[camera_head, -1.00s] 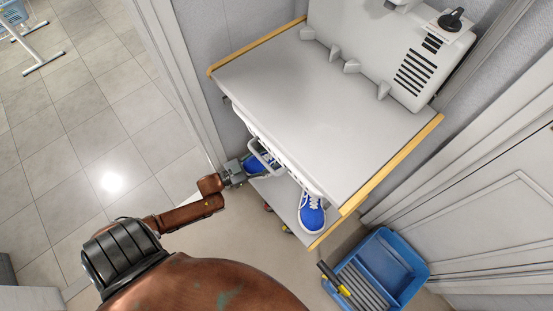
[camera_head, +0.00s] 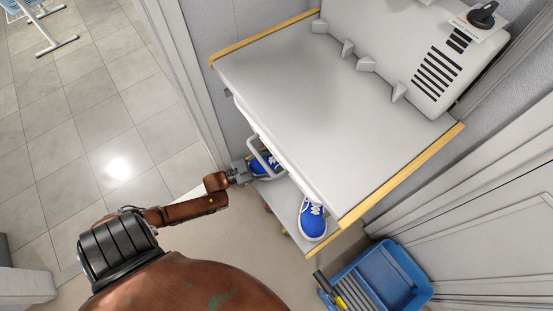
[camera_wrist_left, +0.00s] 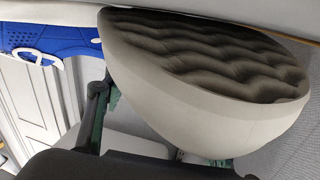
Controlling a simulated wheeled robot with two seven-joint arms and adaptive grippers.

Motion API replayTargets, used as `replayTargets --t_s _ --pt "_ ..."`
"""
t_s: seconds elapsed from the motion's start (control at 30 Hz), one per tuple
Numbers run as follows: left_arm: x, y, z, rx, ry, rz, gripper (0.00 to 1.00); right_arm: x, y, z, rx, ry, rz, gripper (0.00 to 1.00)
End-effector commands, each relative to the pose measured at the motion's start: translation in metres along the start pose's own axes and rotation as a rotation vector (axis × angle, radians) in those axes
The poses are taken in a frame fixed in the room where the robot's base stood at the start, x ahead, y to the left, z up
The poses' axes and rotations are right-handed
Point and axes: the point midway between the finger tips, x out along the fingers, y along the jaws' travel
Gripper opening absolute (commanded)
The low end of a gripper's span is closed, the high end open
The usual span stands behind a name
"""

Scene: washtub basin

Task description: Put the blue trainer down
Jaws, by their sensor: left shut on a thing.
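A blue trainer (camera_head: 266,162) with a pale sole is held by my left gripper (camera_head: 245,171), at the left end of the lower shelf under the white top. In the left wrist view its grey sole (camera_wrist_left: 180,105) with dark wavy tread fills the space between the fingers of my left gripper (camera_wrist_left: 150,140). A second blue trainer (camera_head: 312,223) with white laces stands at the shelf's right end. In the left wrist view, blue and white trainer material (camera_wrist_left: 45,42) shows at upper left. I cannot tell whether the held trainer touches the shelf. My right gripper is out of view.
The white top (camera_head: 320,115) with yellow edges overhangs the lower shelf (camera_head: 286,200) and hides part of it. A grey machine (camera_head: 400,50) stands on top. The tiled floor at left is mostly clear.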

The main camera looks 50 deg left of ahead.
Motion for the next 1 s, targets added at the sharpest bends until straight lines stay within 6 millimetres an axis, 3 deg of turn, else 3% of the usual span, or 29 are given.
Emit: replayTargets --t_s 0.03,0.07,0.3,0.67,0.87,1.0 --pt "0.0 0.0 0.001 0.0 0.002 0.0 0.13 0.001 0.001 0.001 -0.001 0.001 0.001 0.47" --pt "0.0 0.0 0.002 0.0 -0.001 0.0 0.52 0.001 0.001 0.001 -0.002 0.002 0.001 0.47" --pt "0.0 0.0 0.001 0.0 0.0 0.0 0.69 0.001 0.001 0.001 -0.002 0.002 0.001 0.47" --pt "0.0 0.0 -0.002 0.0 0.0 0.0 0.7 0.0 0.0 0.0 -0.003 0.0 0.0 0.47" --pt "-0.029 -0.001 -0.003 0.001 -0.002 -0.001 0.7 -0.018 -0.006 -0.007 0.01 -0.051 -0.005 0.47" --pt "-0.06 -0.001 -0.004 0.001 -0.001 0.0 0.7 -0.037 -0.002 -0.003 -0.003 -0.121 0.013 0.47"
